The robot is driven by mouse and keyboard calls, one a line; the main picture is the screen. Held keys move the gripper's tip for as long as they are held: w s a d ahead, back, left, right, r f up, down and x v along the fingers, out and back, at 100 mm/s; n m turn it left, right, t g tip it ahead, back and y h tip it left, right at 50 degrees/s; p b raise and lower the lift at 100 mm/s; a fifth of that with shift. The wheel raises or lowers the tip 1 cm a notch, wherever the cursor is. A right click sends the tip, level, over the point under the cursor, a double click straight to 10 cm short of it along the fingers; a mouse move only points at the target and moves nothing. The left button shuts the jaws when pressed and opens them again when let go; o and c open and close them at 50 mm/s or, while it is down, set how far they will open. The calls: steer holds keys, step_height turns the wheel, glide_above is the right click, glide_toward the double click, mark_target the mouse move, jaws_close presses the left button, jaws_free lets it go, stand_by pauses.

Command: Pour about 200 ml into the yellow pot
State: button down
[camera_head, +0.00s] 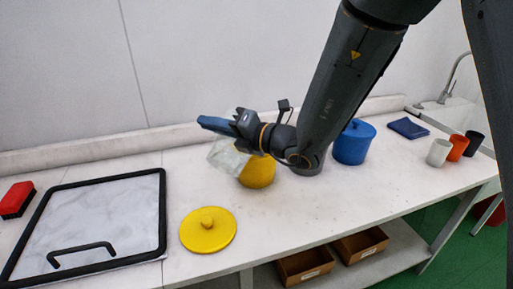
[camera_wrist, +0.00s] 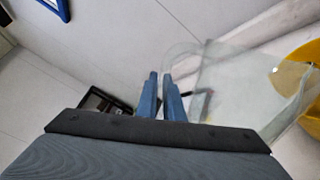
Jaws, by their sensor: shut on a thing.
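The yellow pot (camera_head: 260,173) stands on the table, partly hidden behind my gripper and a clear jug. It also shows at the right edge of the wrist view (camera_wrist: 302,50). My gripper (camera_head: 213,125) is above and beside the pot. Its blue fingers (camera_wrist: 163,97) are shut on the handle of the clear jug (camera_head: 226,158). The jug (camera_wrist: 235,92) appears tilted, with its body close to the pot. I cannot make out the liquid level, or whether any liquid is flowing. A yellow lid (camera_head: 207,231) with a knob lies on the table in front of the pot.
A blue lidded pot (camera_head: 354,143), a dark blue cloth (camera_head: 408,128) and white (camera_head: 438,153), orange (camera_head: 458,147) and dark (camera_head: 474,143) cups stand right. Brown boxes (camera_head: 305,266) sit below.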

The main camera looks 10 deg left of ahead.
steer(key=f+b, duration=0.1)
steer(key=s+f+n+b, duration=0.1)
steer(key=f+n+b, duration=0.1)
steer(key=shift+s+a+f, duration=0.15)
steer(key=shift+s+a, duration=0.15)
steer(key=shift+s, duration=0.1)
steer(key=shift+s+n+b, duration=0.25)
steer(key=shift+n+b, duration=0.1)
steer(key=shift+n, duration=0.15)
steer(key=shift+s+a+f+n+t+b, duration=0.15)
steer(key=shift+s+f+n+t+b, duration=0.2)
steer(key=shift+f+b, duration=0.2)
stand_by(0.8)
steer(key=shift+s+a+f+n+b, duration=0.25)
steer(key=shift+s+f+n+b, duration=0.95)
steer(key=shift+f+b, duration=1.3)
steer(key=shift+s+a+f+n+b, duration=0.25)
steer(key=shift+s+f+n+b, duration=0.45)
steer(key=shift+f+n+b, duration=1.3)
steer(key=shift+s+a+f+n+b, duration=0.25)
steer(key=shift+s+f+n+b, duration=0.7)
steer(key=shift+f+b, duration=2)
steer(key=shift+r+b, duration=0.45)
steer(key=shift+r, duration=0.05)
